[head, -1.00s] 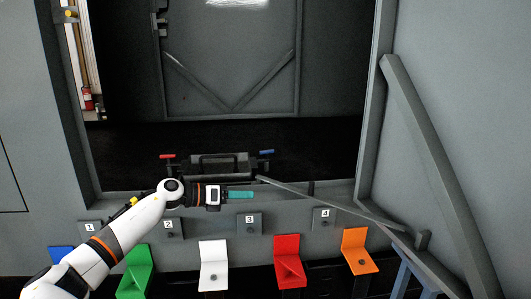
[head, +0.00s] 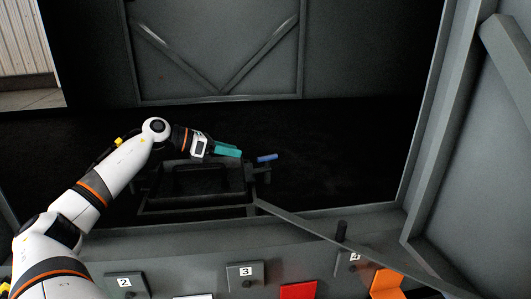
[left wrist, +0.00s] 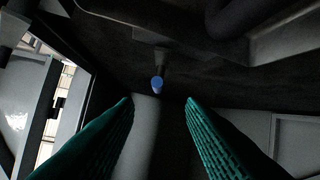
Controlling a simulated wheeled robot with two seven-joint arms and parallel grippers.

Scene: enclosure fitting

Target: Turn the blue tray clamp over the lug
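The blue tray clamp (head: 267,157) is a short blue handle at the right end of the dark tray (head: 197,209) inside the enclosure. In the left wrist view the blue clamp (left wrist: 157,84) shows its round end, ahead of and between my fingers. My left gripper (head: 240,152) has teal fingers pointing at the clamp from the left, with a small gap between them and it. In the left wrist view my left gripper (left wrist: 159,102) is open and empty. The lug by the clamp is too dark to make out. My right gripper is not in view.
A grey bar (head: 320,232) slopes from the tray's right end down to the right. Numbered plates, such as plate 3 (head: 246,276), line the front wall. A red bracket (head: 298,290) and an orange bracket (head: 386,283) stand below. The dark floor right of the clamp is clear.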

